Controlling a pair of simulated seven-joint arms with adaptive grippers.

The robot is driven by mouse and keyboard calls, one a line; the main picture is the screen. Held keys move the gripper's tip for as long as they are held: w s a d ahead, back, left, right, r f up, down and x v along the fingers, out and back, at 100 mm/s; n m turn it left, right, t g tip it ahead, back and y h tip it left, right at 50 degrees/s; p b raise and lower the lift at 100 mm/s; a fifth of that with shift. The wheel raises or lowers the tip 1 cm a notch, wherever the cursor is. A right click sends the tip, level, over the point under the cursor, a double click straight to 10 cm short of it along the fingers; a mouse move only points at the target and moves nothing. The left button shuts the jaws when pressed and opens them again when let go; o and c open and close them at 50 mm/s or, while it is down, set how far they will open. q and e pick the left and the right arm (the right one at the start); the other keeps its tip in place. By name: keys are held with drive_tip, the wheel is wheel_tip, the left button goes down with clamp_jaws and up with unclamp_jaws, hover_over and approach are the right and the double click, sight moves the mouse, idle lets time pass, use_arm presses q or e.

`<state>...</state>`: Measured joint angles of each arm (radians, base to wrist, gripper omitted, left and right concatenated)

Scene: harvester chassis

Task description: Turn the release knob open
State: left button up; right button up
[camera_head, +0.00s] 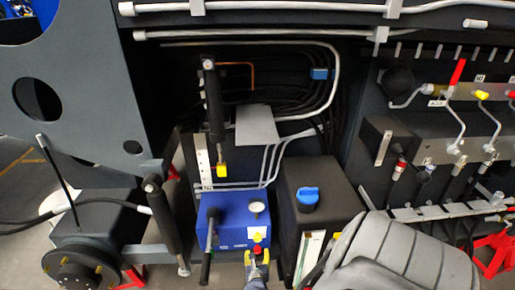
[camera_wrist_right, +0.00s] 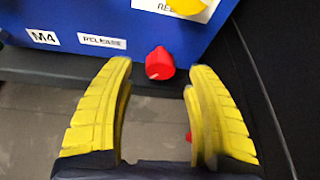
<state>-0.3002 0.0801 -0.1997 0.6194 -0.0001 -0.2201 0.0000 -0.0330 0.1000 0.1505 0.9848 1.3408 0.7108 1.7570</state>
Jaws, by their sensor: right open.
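The release knob is small and red (camera_wrist_right: 160,64) and sits low on the face of a blue box (camera_wrist_right: 95,15) in the right wrist view. A white "RELEASE" label (camera_wrist_right: 102,42) is left of it. My right gripper (camera_wrist_right: 158,75) is open and empty, its yellow ribbed fingers on either side of the knob in the picture. I see no contact between fingers and knob. In the head view the blue box (camera_head: 228,226) stands low in the middle, with my right gripper (camera_head: 258,260) at its lower right front. My left gripper is out of view.
A yellow knob (camera_wrist_right: 187,4) is above the red one. On the blue box are a gauge (camera_head: 257,206) and a black lever (camera_head: 208,248). A black tank with a blue cap (camera_head: 308,197) stands close on the right. Pipes and hoses run behind.

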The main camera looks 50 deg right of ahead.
sight(257, 252)
drive_tip(key=shift+x, duration=1.75)
clamp_jaws()
drive_tip(key=n+g+h, duration=0.1)
drive_tip(key=n, duration=0.1)
drive_tip(key=shift+n, duration=0.3)
drive_tip(key=shift+n+g+h, duration=0.5)
drive_tip(key=shift+n+h, duration=0.5)
drive_tip(key=shift+n, duration=0.2)
drive_tip(key=shift+d, duration=0.1)
